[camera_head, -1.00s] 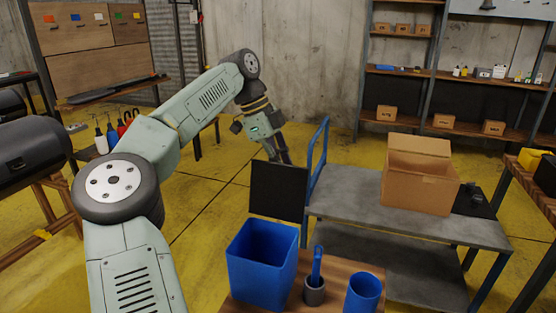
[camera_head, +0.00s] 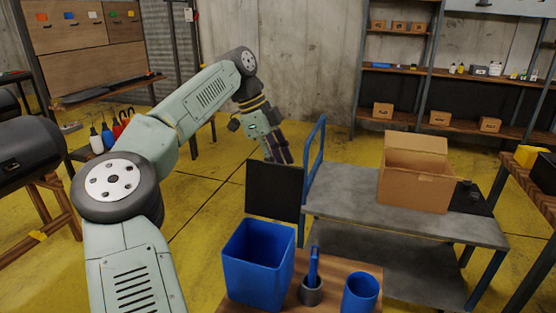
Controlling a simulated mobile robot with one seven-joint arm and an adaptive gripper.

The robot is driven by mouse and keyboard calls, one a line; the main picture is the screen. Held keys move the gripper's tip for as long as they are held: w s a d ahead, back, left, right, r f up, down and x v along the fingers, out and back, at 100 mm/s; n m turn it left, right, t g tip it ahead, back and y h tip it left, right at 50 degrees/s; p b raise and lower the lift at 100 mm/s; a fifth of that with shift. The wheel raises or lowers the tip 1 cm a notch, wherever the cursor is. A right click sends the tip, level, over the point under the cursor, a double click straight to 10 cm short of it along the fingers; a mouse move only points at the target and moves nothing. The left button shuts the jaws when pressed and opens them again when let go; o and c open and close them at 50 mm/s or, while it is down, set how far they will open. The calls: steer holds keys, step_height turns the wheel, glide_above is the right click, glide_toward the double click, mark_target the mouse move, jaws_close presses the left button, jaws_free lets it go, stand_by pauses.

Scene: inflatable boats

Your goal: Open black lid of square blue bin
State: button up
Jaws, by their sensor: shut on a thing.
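The square blue bin (camera_head: 258,268) stands on a small wooden table at the lower middle, and I can see down into it. Its black lid (camera_head: 273,191) stands raised, roughly upright, at the bin's back edge. My gripper (camera_head: 280,158) is behind the top edge of the lid, pointing down. It is shut on the lid's upper edge, as far as I can tell; the fingertips are partly hidden behind the lid.
On the wooden table (camera_head: 338,288), a grey cup (camera_head: 311,292) with a blue-handled tool and a blue cylinder (camera_head: 361,292) stand right of the bin. A grey cart (camera_head: 400,215) with a blue handle (camera_head: 314,155) and a cardboard box (camera_head: 413,180) stands close behind.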

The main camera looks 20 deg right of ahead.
steer(key=v, duration=0.7)
steer(key=shift+r, duration=0.2)
